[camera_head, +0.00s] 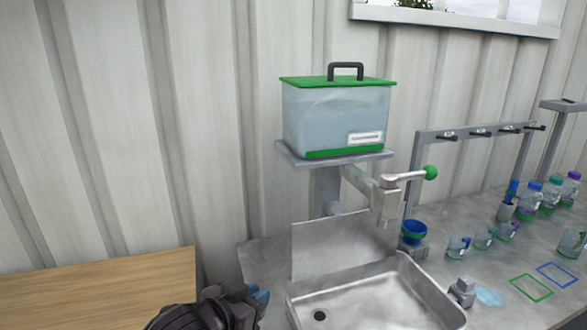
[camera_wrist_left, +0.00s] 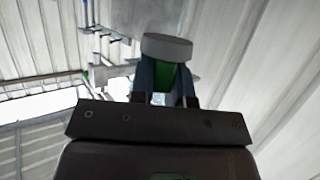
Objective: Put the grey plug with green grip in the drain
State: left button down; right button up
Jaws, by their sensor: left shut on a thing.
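The drain (camera_head: 320,315) is a dark round hole in the floor of the metal sink (camera_head: 375,290) in the head view, with nothing in it. My left gripper (camera_head: 260,295) is low in the head view, left of the sink and apart from the drain. In the left wrist view my left gripper (camera_wrist_left: 165,85) is shut on the plug (camera_wrist_left: 167,45). The plug's grey disc sticks out past the fingertips, and its green grip sits between the blue-grey fingers. The plug cannot be made out in the head view. My right gripper is not in view.
A faucet (camera_head: 385,195) with a green-knobbed lever hangs over the sink, below a lidded tank (camera_head: 335,115). A blue cup (camera_head: 413,232), a small grey object (camera_head: 462,290) and several bottles and glasses stand to the right. A wooden surface (camera_head: 100,290) lies left.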

pick_arm(q)
jog(key=s+a+f+n+t+y, duration=0.2)
jog(key=a+n+y, duration=0.4)
jog(key=a, duration=0.7)
jog(key=shift+a+f+n+y, duration=0.3)
jog(key=shift+a+f+y, duration=0.1)
jog(key=shift+f+y, duration=0.25)
jog(key=shift+r, duration=0.15)
dwell(0.3)
